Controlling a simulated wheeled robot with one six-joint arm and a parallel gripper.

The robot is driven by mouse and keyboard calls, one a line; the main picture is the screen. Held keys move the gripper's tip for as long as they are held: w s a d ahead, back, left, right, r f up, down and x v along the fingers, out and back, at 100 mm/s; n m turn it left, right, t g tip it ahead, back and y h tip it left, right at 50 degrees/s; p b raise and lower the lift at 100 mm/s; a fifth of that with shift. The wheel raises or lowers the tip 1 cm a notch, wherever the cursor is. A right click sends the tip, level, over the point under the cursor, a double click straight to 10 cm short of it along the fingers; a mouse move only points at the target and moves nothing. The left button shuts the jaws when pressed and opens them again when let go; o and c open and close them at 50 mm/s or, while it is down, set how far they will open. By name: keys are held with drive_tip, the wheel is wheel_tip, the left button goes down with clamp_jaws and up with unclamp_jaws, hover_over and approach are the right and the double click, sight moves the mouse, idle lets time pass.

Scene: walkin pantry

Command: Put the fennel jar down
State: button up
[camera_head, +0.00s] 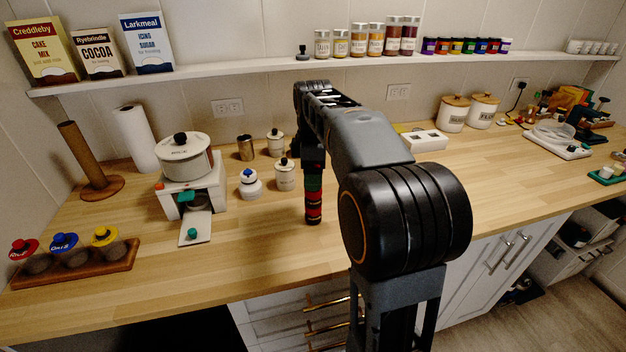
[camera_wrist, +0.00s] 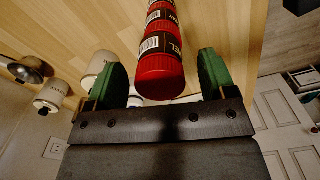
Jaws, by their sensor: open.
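The fennel jar (camera_wrist: 162,75), red with dark label bands and a letter pair "EL" showing, lies between the two green-padded fingers of my gripper (camera_wrist: 163,80) in the wrist view. Gaps show on both sides of it, and the fingers are open.
White canisters (camera_head: 285,174) and a white dispenser with a pot (camera_head: 184,158) stand to the left. A rack with coloured knobs (camera_head: 75,262) is at the front left. A shelf (camera_head: 250,66) with boxes and spice jars runs behind.

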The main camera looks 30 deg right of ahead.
drive_tip(key=shift+f, duration=0.95)
drive_tip(key=shift+c, duration=0.3)
drive_tip(key=c, duration=1)
drive_tip(key=shift+r, duration=0.2)
